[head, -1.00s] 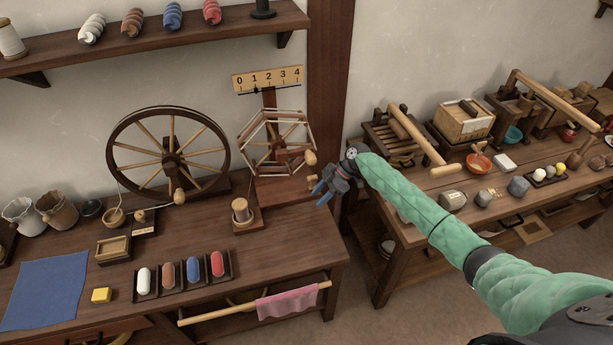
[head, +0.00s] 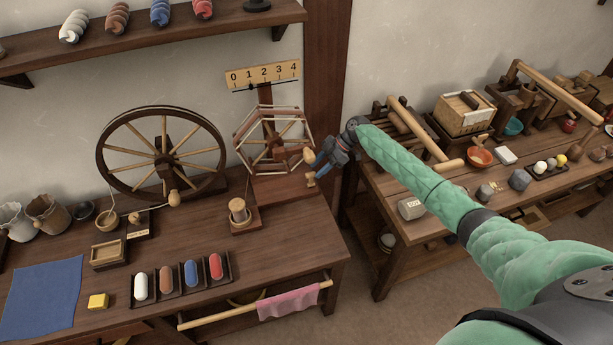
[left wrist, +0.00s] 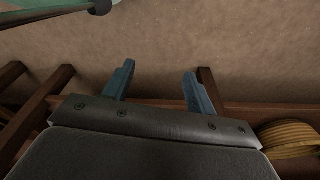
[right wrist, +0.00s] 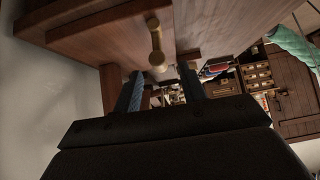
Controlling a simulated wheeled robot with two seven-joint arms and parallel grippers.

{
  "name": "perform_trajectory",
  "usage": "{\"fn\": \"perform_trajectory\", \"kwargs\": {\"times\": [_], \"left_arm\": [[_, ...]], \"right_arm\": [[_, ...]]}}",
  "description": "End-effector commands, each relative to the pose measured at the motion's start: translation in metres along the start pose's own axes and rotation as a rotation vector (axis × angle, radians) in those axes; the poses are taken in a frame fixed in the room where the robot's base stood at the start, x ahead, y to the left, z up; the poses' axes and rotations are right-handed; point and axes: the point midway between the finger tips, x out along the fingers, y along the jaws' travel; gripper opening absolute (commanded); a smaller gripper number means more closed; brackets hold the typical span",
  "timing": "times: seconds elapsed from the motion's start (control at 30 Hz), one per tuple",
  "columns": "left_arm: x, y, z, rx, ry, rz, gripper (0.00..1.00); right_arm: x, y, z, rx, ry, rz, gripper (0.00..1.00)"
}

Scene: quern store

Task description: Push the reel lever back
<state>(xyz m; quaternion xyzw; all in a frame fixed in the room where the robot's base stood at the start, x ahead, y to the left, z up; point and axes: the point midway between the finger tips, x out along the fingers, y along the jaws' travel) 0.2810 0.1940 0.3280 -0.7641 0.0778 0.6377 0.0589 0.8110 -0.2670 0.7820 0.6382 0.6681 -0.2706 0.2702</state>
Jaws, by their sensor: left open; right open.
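The yarn reel (head: 272,140), a six-sided frame, stands at the right end of the spinning table under a number scale. A small wooden lever with a pale knob (head: 311,179) shows at its base's right side. In the right wrist view a wooden lever with a round knob (right wrist: 157,50) appears just past my fingertips, roughly between them; contact cannot be told. My right gripper (head: 315,166) is open and empty, close beside the reel's handle knob (head: 308,155) and the lever. My left gripper (left wrist: 160,85) is open and empty, away from the reel.
A spinning wheel (head: 162,153) stands left of the reel, with a wooden spool (head: 238,211) in front. A wooden post (head: 326,80) rises behind. A second table with tools (head: 470,190) is to the right, under my right arm.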

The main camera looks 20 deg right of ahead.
Motion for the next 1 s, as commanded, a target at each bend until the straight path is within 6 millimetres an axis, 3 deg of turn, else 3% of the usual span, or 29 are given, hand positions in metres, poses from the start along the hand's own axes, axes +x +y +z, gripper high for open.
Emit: {"fn": "perform_trajectory", "kwargs": {"times": [0.03, 0.5, 0.97, 1.0], "left_arm": [[0.005, -0.003, 0.013, 0.003, -0.011, -0.003, 0.56], [0.038, -0.023, 0.046, 0.020, 0.019, -0.025, 0.56], [0.044, -0.026, 0.052, 0.022, 0.025, -0.028, 0.56], [0.044, -0.026, 0.052, 0.022, 0.025, -0.028, 0.56]], "right_arm": [[0.005, 0.000, -0.003, 0.001, 0.001, -0.002, 0.41], [0.057, 0.000, -0.002, 0.000, 0.000, -0.001, 0.41], [0.066, 0.000, 0.000, 0.000, -0.001, 0.000, 0.41], [0.066, 0.000, 0.000, 0.000, -0.001, 0.000, 0.34]]}}
